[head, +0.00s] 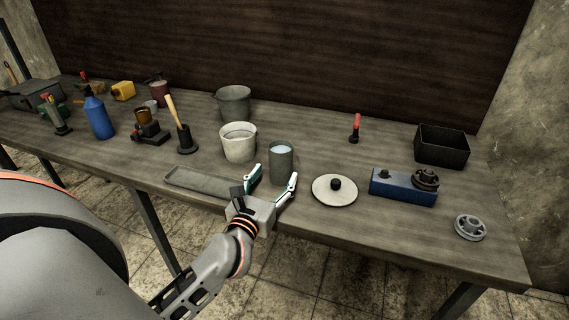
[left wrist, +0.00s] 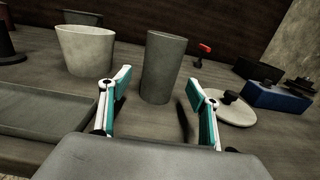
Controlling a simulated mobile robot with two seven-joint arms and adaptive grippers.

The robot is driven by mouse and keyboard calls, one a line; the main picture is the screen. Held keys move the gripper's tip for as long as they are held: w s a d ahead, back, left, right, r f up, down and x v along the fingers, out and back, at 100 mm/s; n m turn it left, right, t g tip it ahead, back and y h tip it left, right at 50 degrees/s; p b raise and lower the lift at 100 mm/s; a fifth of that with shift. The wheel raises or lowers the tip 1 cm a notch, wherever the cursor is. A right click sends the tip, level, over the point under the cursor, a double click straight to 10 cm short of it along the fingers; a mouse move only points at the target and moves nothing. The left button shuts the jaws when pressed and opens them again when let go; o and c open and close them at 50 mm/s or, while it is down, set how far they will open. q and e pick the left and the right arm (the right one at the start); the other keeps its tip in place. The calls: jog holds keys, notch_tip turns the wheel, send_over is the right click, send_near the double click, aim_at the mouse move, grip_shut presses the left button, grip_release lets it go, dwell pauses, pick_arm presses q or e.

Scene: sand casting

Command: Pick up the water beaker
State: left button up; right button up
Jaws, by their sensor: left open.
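The water beaker (head: 281,163) is a grey, slightly tapered cylinder standing upright on the bench, with pale bluish water showing at its top in the head view. It also shows in the left wrist view (left wrist: 162,68), straight ahead between the fingers. My left gripper (head: 272,180) is open and empty, at the front edge of the bench just in front of the beaker. In the left wrist view its two teal-and-white fingers (left wrist: 160,92) spread to either side of the beaker's lower part, with the beaker beyond the tips. My right gripper is not in view.
A white bucket (head: 238,143) stands left of the beaker, with a grey bucket (head: 234,103) behind. A shallow tray (head: 190,180) lies left of my gripper. A round pale lid (head: 334,198) with a black knob and a blue block (head: 392,187) are to the right.

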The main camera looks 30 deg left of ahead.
aim_at(277, 171)
pick_arm(q)
jog(key=shift+x, duration=2.8)
jog(key=c, duration=1.5)
